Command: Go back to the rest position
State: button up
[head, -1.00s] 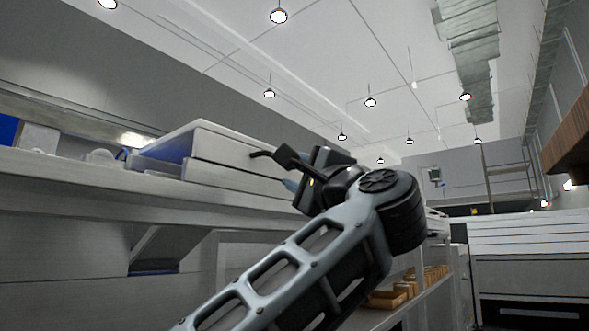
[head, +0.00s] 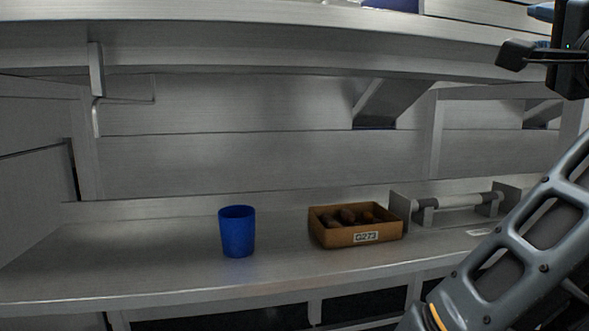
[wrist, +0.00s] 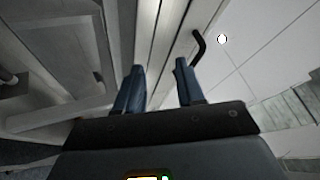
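My gripper shows in the wrist view (wrist: 158,70) with its two blue fingers apart and nothing between them. In the head view my arm rises along the right edge. The gripper end is at the top right, mostly cut off by the frame, above and to the right of the things on the bench. A blue cup (head: 237,232) stands upright on the metal bench (head: 150,270). To its right is a brown box (head: 337,238) labelled G273, holding several dark dates (head: 348,216). My gripper is touching none of them.
A grey metal holder with a horizontal roller (head: 460,202) stands right of the box, partly behind my arm. A shelf (head: 250,45) overhangs the bench across the top. The bench left of the cup is clear.

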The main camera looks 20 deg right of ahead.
jog(key=w+a+f+n+y, duration=0.1)
jog(key=a+f+n+y, duration=0.25)
jog(key=f+n, duration=0.6)
jog(key=a+f+n+y, duration=0.2)
jog(key=a+f+n, duration=0.2)
jog(key=f, duration=1)
jog(key=s+a+f+n+g+y, duration=0.1)
jog(key=s+a+f+n+y, duration=0.15)
jog(key=s+f, duration=0.7)
jog(key=s+a+f+n+g+y, duration=0.15)
jog(key=s+a+f+n, duration=0.35)
jog(key=f, duration=0.7)
jog(key=s+a+f+g+y, duration=0.1)
jog(key=s+a+f, duration=0.15)
jog(key=s, duration=0.65)
jog(key=s+a+f+g+y, duration=0.1)
jog(key=s+a+f+g, duration=0.15)
jog(key=s, duration=0.65)
notch_tip(320, 180, up, 27)
jog(key=t+p, duration=0.1)
jog(key=p, duration=2.5)
jog(key=shift+s+d+f+p, duration=0.15)
jog(key=shift+s+d+p, duration=0.1)
jog(key=shift+p, duration=0.1)
